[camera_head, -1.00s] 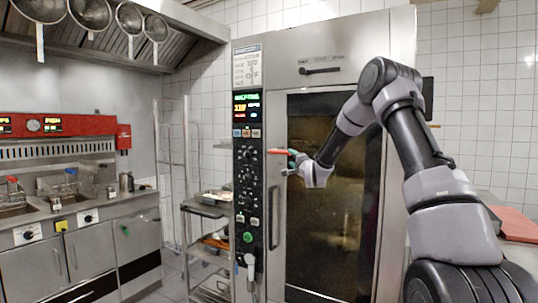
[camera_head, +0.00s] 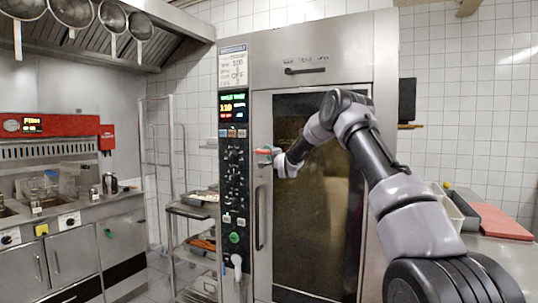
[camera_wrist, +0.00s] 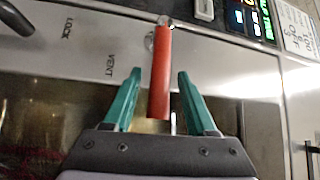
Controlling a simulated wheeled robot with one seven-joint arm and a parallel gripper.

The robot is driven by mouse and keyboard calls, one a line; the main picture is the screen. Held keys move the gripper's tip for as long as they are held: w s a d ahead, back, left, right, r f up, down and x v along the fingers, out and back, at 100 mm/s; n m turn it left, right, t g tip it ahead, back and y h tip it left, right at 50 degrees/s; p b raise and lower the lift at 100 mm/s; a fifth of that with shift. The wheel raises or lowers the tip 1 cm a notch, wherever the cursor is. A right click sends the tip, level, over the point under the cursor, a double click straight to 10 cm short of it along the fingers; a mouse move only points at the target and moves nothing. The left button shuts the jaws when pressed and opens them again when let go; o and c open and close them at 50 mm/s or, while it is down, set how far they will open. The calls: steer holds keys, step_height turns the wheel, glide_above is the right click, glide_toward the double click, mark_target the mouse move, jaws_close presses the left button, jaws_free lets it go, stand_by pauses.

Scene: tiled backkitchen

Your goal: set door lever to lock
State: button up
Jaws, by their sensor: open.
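The door lever (camera_wrist: 160,75) has a red handle that extends from a metal pivot at the top of the wrist view. The words LOCK and VENT are printed on the steel panel (camera_wrist: 90,30) to its left. In the head view the red lever (camera_head: 264,151) shows small, at the left edge of the oven door (camera_head: 300,210). My gripper (camera_wrist: 159,74) is open, with one teal finger on each side of the red handle and gaps visible on both sides. In the head view my gripper (camera_head: 271,157) is at the lever, and its fingers are partly hidden.
A long vertical door handle (camera_head: 260,217) is below the lever. A control panel (camera_head: 235,165) with knobs and lit displays stands to its left. A black handle (camera_head: 305,71) is above the door. A wire rack trolley (camera_head: 195,235) stands left of the oven.

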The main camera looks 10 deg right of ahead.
jaws_close()
stand_by(1.4)
